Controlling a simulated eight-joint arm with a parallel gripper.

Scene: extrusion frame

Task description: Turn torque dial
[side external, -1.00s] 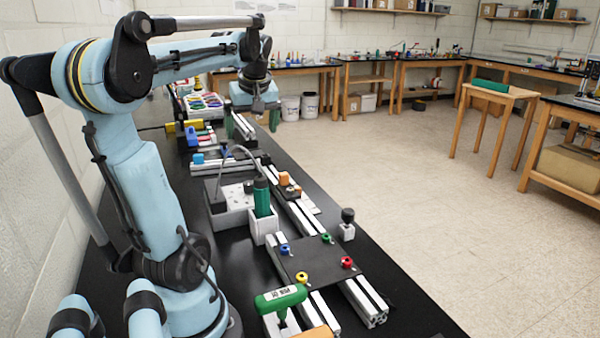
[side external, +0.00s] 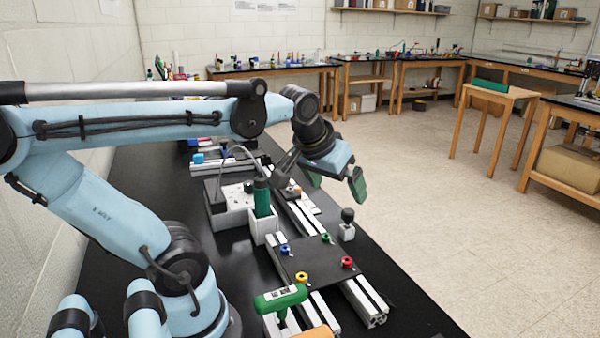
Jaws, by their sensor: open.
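No part is clearly marked as the torque dial, and I cannot tell which one it is. A green-handled driver (side external: 262,198) stands upright in a white holder (side external: 264,229) on the bench. A black knob on a small white block (side external: 347,231) stands to the right, near the bench edge. My gripper (side external: 336,186) is open and empty, with green finger pads spread apart. It hangs in the air, in the picture above and to the right of the driver and above the black knob, touching neither. My wrist hides part of the frame behind it.
A dark plate (side external: 313,262) with blue, green, yellow and red knobs lies across aluminium rails (side external: 363,300). A green T-handle tool (side external: 280,299) stands at the front. A grey box (side external: 230,205) with a curved cable sits left of the driver.

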